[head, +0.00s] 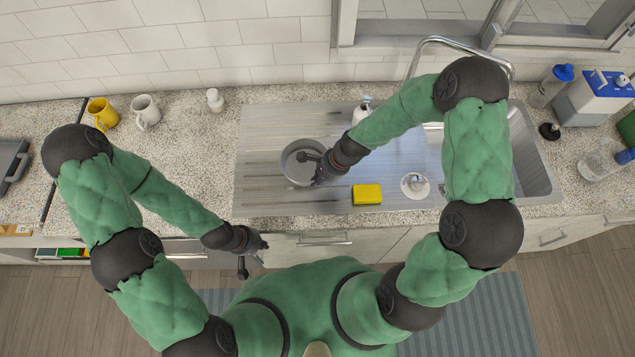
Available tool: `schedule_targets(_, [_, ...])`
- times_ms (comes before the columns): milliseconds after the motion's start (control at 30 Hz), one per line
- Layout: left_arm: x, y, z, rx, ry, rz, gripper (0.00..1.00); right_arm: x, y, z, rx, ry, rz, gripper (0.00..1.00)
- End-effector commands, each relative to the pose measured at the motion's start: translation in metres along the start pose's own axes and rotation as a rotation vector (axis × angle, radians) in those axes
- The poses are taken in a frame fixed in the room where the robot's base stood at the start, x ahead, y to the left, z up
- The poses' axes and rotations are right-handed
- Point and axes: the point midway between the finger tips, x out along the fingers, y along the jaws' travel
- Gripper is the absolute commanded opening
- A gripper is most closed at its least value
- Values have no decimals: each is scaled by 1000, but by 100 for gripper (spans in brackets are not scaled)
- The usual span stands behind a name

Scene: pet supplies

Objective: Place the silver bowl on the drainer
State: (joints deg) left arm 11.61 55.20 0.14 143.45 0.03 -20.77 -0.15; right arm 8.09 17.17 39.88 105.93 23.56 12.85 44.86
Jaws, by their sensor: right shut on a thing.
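The silver bowl (296,151) is at the left part of the metal drainer (262,191), beside the sink. From above I cannot tell whether it rests on the drainer or is held just over it. My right gripper (315,168) is at the bowl's right side, shut on its rim; its fingers are partly hidden by the wrist. My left gripper (254,252) hangs in front of the counter's front edge, away from the bowl, and its fingers are too small to judge.
A yellow sponge (367,194) and a small white dish (415,185) lie right of the bowl. A soap bottle (361,110) stands behind. Yellow (103,114) and white (146,111) mugs and a small white bottle (215,100) stand left. The sink basin (532,165) is right.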

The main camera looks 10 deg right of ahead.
Motion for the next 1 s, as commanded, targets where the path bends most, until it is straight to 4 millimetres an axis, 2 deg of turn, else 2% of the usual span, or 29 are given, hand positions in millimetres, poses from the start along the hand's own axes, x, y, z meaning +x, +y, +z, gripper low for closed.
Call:
schedule_targets(33, [4,-1,0,0,0,0,0,9,3,-4,2,-1,3,0])
schedule_targets(133, [7,-2,0,0,0,0,0,19,5,-8,1,0,2,0])
schedule_targets(567, [9,-3,0,0,0,0,0,23,6,-10,1,0,1,0])
schedule_targets(600, [9,-3,0,0,0,0,0,23,6,-9,1,-1,2,19])
schedule_targets(633, [8,-3,0,0,0,0,0,22,6,-9,1,-1,2,28])
schedule_targets(667, [8,-3,0,0,0,0,0,22,6,-9,1,-1,2,32])
schedule_targets(1000, [7,-3,0,0,0,0,0,21,6,-9,1,-1,1,32])
